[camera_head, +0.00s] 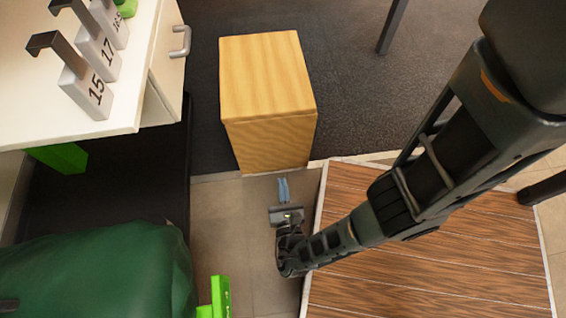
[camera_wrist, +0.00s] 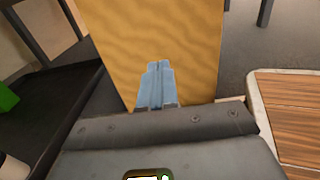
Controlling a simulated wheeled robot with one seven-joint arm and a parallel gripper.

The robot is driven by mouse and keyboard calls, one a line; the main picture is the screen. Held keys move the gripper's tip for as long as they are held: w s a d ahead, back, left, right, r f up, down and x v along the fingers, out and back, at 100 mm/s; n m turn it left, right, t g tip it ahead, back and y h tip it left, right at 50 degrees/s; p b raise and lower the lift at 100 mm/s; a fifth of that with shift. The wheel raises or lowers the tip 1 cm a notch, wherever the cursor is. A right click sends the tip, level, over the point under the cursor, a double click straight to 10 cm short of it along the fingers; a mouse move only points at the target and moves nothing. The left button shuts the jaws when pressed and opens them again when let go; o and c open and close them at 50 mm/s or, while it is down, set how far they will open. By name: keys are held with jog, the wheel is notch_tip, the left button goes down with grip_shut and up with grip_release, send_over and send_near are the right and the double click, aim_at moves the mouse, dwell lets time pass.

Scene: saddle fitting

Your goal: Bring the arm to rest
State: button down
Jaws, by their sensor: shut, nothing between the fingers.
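My gripper (camera_head: 283,189) shows near the middle of the head view, at the end of my arm that comes in from the upper right. Its light blue fingers are shut together with nothing between them. In the wrist view the shut fingers (camera_wrist: 156,84) point toward the front face of a yellow wooden block (camera_wrist: 160,40). In the head view the same wooden block (camera_head: 268,85) stands just beyond the fingertips. I cannot tell whether the fingertips touch it.
A white cabinet (camera_head: 130,110) at upper left bears grey numbered hooks (camera_head: 93,95). A wooden-topped table (camera_head: 430,265) lies under my arm at right. A green rounded thing (camera_head: 100,275) fills the lower left. Tiled floor (camera_head: 235,225) shows between them.

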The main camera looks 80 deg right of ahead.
jog(key=shift+s+a, duration=0.25)
jog(key=shift+a, duration=0.35)
